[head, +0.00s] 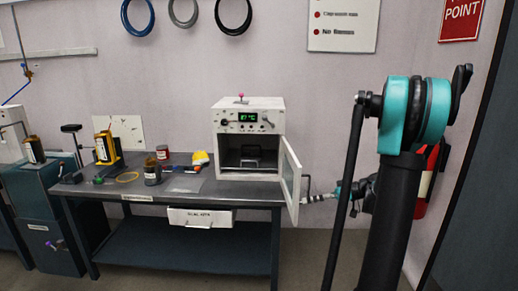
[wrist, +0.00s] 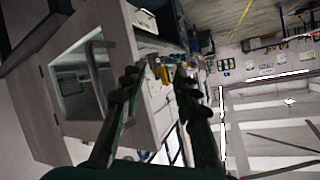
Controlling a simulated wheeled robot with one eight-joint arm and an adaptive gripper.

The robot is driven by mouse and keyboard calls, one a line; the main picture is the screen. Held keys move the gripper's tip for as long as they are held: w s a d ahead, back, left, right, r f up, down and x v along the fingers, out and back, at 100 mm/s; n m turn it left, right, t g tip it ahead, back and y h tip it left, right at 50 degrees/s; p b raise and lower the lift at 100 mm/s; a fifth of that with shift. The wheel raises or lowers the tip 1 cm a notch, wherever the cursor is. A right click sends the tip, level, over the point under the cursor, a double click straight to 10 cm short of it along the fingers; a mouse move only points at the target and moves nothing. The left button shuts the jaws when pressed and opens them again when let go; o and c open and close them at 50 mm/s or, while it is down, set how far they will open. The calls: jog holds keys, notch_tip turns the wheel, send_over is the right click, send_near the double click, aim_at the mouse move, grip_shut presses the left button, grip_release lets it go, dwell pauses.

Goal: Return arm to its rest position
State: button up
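The white oven (head: 249,140) stands on the right end of the bench with its door (head: 290,181) swung open toward the front. A dark tray-like object (head: 250,157) sits inside the oven.
The grey bench (head: 180,190) holds a yellow stand (head: 108,148), a dark jar (head: 152,172), a red-lidded can (head: 163,153) and a yellow item (head: 200,158). A red extinguisher-like object (head: 428,180) is behind my arm at right. The floor before the bench looks clear.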

jog(key=s+a+f+m+g+h, duration=0.1)
jog(key=s+a+f+m+h, duration=0.15)
jog(key=s, duration=0.35)
jog(key=s+a+f+m+g+h, duration=0.1)
jog(key=s+a+f+m+h, duration=0.2)
jog(key=s, duration=0.4)
jog(key=s+d+f+m+h, duration=0.1)
jog(key=s+d+f+h, duration=0.1)
jog(key=s, duration=0.3)
jog(key=s+d+f+m+t+h, duration=0.1)
jog(key=s+f+h, duration=0.2)
jog(key=s, duration=0.3)
jog(key=shift+d+m+h, duration=0.35)
jog(key=shift+h, duration=0.4)
